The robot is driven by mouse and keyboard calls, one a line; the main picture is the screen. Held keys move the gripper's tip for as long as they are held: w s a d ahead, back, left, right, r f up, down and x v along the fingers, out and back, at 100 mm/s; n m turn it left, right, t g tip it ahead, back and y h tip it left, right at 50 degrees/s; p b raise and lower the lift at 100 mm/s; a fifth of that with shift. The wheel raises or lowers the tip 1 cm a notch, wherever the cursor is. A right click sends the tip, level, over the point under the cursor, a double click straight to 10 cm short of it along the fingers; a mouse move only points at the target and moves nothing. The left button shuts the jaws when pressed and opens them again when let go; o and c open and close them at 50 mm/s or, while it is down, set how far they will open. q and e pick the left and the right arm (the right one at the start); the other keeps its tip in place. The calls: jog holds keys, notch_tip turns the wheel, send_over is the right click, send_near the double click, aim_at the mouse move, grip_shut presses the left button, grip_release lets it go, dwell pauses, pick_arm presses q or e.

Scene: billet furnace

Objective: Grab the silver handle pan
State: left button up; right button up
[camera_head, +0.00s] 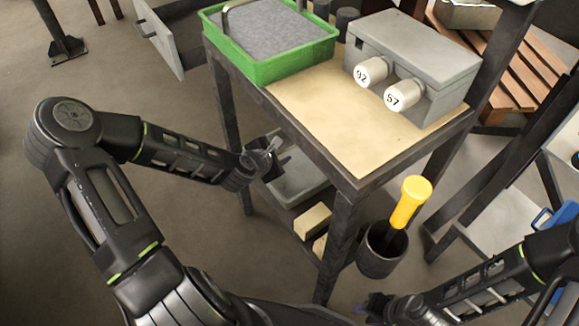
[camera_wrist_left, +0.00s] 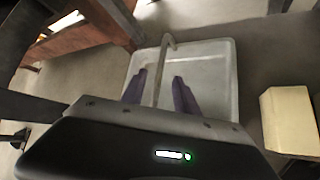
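A light grey pan (camera_head: 303,189) sits on the lower shelf of the table, partly hidden by the tabletop and my left gripper. In the left wrist view the pan (camera_wrist_left: 221,82) lies ahead, with a thin silver handle (camera_wrist_left: 163,65) rising from it and bent at the top. My left gripper (camera_head: 270,151) is over the pan's near-left end. Its two fingers (camera_wrist_left: 159,93) are apart, with the handle appearing between them and gaps on both sides. Contact is not visible. My right gripper (camera_head: 372,306) is low at the bottom edge, partly hidden; its opening is unclear.
The tabletop (camera_head: 345,125) overhangs the shelf. It holds a green tray (camera_head: 290,66) and a grey box (camera_head: 425,55) with two numbered knobs. Pale blocks (camera_head: 311,219) lie beside the pan. A dark holder (camera_head: 383,255) with a yellow-handled tool hangs by the table leg.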

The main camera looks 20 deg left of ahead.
aim_at(288, 148)
pick_arm(q)
jog(key=shift+x, duration=0.85)
jog(key=shift+b+x, duration=0.85)
jog(key=shift+x, duration=1.8)
jog(key=shift+c, duration=0.5)
grip_shut()
jog(key=shift+r, duration=0.1)
